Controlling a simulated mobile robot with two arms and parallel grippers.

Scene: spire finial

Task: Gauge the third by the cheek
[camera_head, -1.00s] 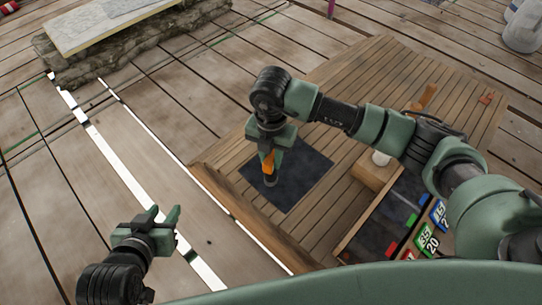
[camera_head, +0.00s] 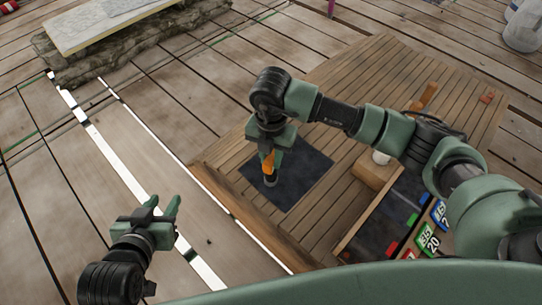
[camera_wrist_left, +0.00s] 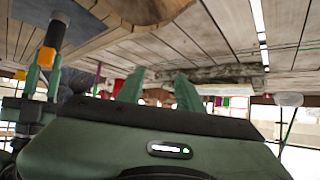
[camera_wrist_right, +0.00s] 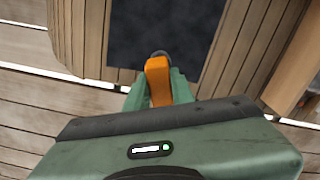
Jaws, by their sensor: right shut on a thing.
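My right gripper (camera_head: 275,150) points down over a dark square mat (camera_head: 308,172) on the wooden platform. It is shut on an orange piece (camera_head: 268,162) with a dark grey round end at the bottom. That end is over the mat's left part; I cannot tell if it touches. In the right wrist view the orange piece (camera_wrist_right: 158,78) sits between the fingers, over the dark mat (camera_wrist_right: 160,35). My left gripper (camera_head: 165,205) is open and empty, left of the platform. Its spread fingers (camera_wrist_left: 158,88) show in the left wrist view. I cannot tell which thing is the third or the cheek.
A wooden block (camera_head: 373,174) with a white cylinder (camera_head: 381,158) stands right of the mat. A dark tray (camera_head: 380,225) and numbered coloured tiles (camera_head: 428,239) lie nearer, at right. A stone-edged slab (camera_head: 100,25) lies at far left. The platform has a raised wooden edge (camera_head: 240,210).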

